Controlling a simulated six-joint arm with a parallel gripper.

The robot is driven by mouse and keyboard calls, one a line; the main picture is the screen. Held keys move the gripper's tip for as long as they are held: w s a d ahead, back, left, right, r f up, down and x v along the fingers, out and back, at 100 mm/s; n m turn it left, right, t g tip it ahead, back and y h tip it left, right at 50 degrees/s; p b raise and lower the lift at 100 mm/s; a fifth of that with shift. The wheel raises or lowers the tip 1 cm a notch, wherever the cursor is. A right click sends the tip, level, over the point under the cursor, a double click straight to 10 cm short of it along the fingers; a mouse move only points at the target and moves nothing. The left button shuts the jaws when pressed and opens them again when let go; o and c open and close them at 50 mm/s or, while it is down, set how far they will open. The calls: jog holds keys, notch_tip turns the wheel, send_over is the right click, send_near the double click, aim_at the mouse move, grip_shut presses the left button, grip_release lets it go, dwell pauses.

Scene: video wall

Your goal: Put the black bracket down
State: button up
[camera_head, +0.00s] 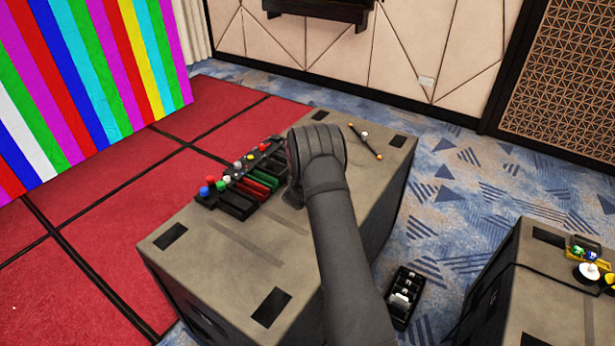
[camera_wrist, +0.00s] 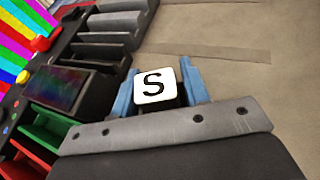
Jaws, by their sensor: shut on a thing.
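My gripper (camera_wrist: 157,88) has blue fingers and is shut on a white block marked with a black S (camera_wrist: 156,86), in the wrist view. No black bracket can be made out for certain in either view; a dark part between the fingers may be hidden behind the white block. In the head view my arm covers the fingertips and whatever they hold, just right of the long black organizer (camera_head: 238,206) on the grey-brown case (camera_head: 195,245). I cannot tell whether the held block touches the case.
The organizer has green and red compartments and coloured knobs, close left of my gripper in the wrist view (camera_wrist: 60,88). A thin orange-tipped stick (camera_head: 372,148) lies at the case's back right. A black box (camera_head: 402,298) is on the floor. Another case (camera_head: 535,295) stands right.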

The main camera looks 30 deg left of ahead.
jog(key=shift+f, duration=0.1)
jog(key=o, duration=1.1)
jog(key=shift+r, duration=0.2)
jog(key=v, duration=1.2)
jog(key=shift+f, duration=0.1)
